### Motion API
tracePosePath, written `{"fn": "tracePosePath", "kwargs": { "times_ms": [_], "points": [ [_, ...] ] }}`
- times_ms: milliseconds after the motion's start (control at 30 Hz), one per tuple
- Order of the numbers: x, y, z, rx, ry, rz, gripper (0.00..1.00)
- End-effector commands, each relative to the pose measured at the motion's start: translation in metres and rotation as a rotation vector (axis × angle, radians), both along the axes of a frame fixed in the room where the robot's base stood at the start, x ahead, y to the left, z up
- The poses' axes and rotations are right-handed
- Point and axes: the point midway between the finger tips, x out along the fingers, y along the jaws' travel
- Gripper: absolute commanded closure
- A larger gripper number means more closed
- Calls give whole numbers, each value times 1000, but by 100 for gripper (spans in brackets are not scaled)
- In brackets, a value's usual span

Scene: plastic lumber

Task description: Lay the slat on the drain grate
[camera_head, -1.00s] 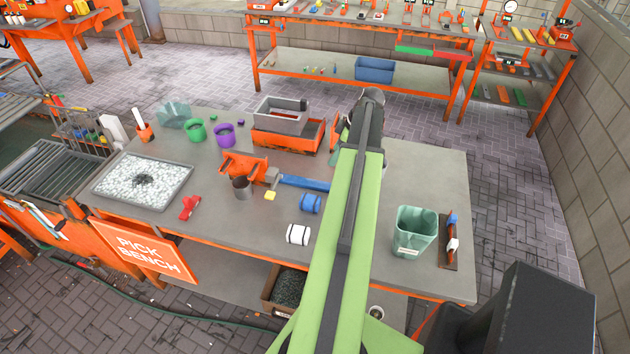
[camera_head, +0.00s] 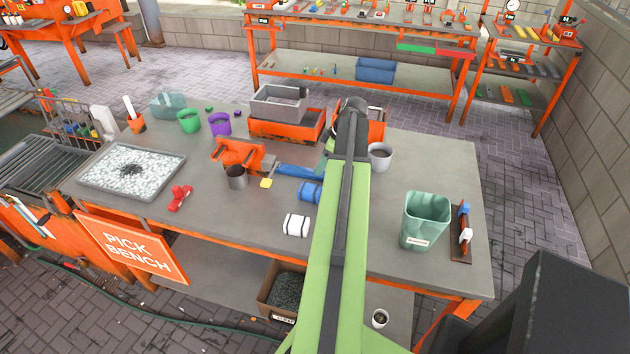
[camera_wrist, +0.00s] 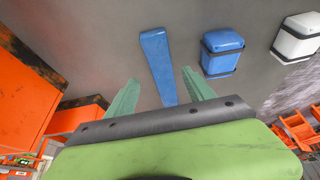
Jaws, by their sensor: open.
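The blue slat (camera_head: 300,171) lies flat on the pick bench, just left of my arm in the head view. In the wrist view the slat (camera_wrist: 156,50) runs lengthwise between my green fingers, its near end hidden behind my gripper's body. My gripper (camera_wrist: 158,78) is open and empty, with one finger on each side of the slat and apart from it. In the head view my arm hides the fingers. A grey slatted metal grate (camera_head: 42,163), which looks like the drain grate, is at the far left beyond the bench's end.
A tray of white pebbles (camera_head: 95,183) lies between the slat and the grate. A blue strapped block (camera_head: 309,193) and a white one (camera_head: 297,225) are near the slat.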

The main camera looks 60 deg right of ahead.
Motion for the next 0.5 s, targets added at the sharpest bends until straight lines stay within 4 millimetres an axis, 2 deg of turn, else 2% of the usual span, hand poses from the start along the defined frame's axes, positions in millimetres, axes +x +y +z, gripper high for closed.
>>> {"fn": "tracePosePath", "kwargs": {
  "times_ms": [300,500],
  "points": [
    [17,9,-46,1,0,1,38],
    [19,9,-46,0,0,0,38]
  ]
}}
